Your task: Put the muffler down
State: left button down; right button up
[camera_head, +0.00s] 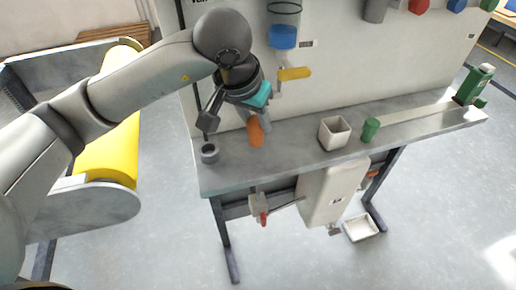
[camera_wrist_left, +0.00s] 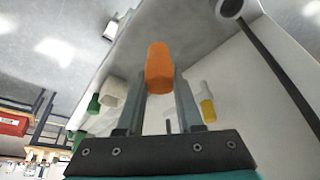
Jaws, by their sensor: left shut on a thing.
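The muffler appears to be the orange rounded piece (camera_head: 256,132) at the table's left part. My left gripper (camera_head: 262,118) is shut on it from above and holds it roughly upright. In the left wrist view the orange muffler (camera_wrist_left: 159,68) sits between the two fingertips of my left gripper (camera_wrist_left: 160,92). Its lower end is close to the grey tabletop (camera_head: 290,158); I cannot tell whether it touches. My right gripper is not in view.
A grey ring-shaped cup (camera_head: 209,153) stands left of the muffler. A white square container (camera_head: 334,133) and a green cylinder (camera_head: 370,130) stand to the right. A yellow-handled part (camera_head: 294,73) juts from the back panel. The tabletop between muffler and container is clear.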

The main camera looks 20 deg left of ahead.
aim_at(255, 144)
pick_arm(q)
notch_tip(255, 144, down, 3)
jog(key=shift+r, duration=0.1)
jog(key=shift+f, duration=0.55)
jog(key=shift+f+b, duration=0.55)
jog(key=shift+f, duration=1.25)
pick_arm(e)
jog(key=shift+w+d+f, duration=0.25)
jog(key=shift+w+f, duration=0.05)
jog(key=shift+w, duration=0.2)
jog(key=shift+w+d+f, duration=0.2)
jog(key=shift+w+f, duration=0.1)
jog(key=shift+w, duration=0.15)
pick_arm(q)
jog(key=shift+f, duration=0.1)
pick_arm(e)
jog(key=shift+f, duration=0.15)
pick_arm(q)
jog(key=c, duration=0.6)
grip_release()
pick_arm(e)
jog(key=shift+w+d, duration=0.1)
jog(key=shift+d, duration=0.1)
pick_arm(q)
jog(key=shift+o, duration=0.2)
